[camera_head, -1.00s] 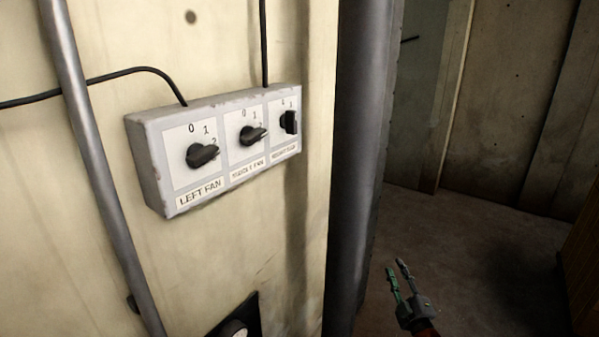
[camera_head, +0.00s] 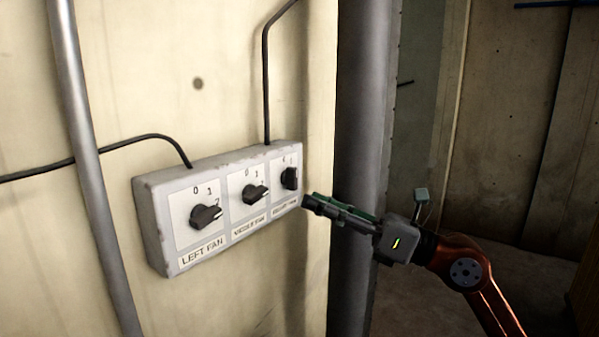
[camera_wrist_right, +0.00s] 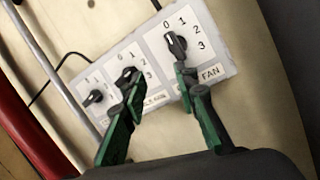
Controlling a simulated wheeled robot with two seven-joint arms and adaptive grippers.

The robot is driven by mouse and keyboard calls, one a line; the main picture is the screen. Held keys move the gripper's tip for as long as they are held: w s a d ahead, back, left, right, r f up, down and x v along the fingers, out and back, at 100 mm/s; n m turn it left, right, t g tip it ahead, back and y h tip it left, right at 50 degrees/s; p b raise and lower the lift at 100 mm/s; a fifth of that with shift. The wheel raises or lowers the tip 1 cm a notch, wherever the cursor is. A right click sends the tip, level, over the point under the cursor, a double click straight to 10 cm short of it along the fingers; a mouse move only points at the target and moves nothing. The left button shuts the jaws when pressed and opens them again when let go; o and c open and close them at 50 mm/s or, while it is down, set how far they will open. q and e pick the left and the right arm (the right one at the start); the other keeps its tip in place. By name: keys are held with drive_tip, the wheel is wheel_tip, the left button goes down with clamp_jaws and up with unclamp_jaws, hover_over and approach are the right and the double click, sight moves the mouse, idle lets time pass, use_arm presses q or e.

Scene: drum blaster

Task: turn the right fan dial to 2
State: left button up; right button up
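The right fan dial (camera_head: 289,178) is a black knob at the right end of the grey control box (camera_head: 152,232) in the head view. In the right wrist view the dial (camera_wrist_right: 176,45) shows its light mark toward 0, with 1, 2 and 3 around it. My right gripper (camera_head: 308,202) is just below and right of this dial, near the box's lower right corner. In the right wrist view its fingers (camera_wrist_right: 158,74) are spread and empty. One fingertip is just below the right dial, the other near the middle dial (camera_wrist_right: 127,75). Contact cannot be told. My left gripper is not in view.
The left fan dial (camera_head: 206,215) and middle fan dial (camera_head: 254,194) are on the same box. Black cables (camera_head: 266,85) run up from it. A grey pipe (camera_head: 85,150) stands left, and a thick dark column (camera_head: 362,110) stands right of the box.

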sight(296, 171)
wheel_tip(296, 171, up, 5)
drive_tip(key=w+d+n+t+h, duration=0.1)
drive_tip(key=d+t+h, duration=0.1)
drive_tip(key=h, duration=0.2)
drive_tip(key=p+x, duration=0.2)
drive_tip(key=x, duration=0.4)
drive_tip(key=shift+a+f+p, duration=0.15)
drive_tip(key=shift+a+p, duration=0.1)
drive_tip(key=shift+p, duration=0.15)
drive_tip(key=shift+w+a+f, duration=0.15)
drive_tip(key=shift+w+a, duration=0.2)
drive_tip(key=shift+a, duration=0.1)
drive_tip(key=shift+c, duration=0.7)
clamp_jaws()
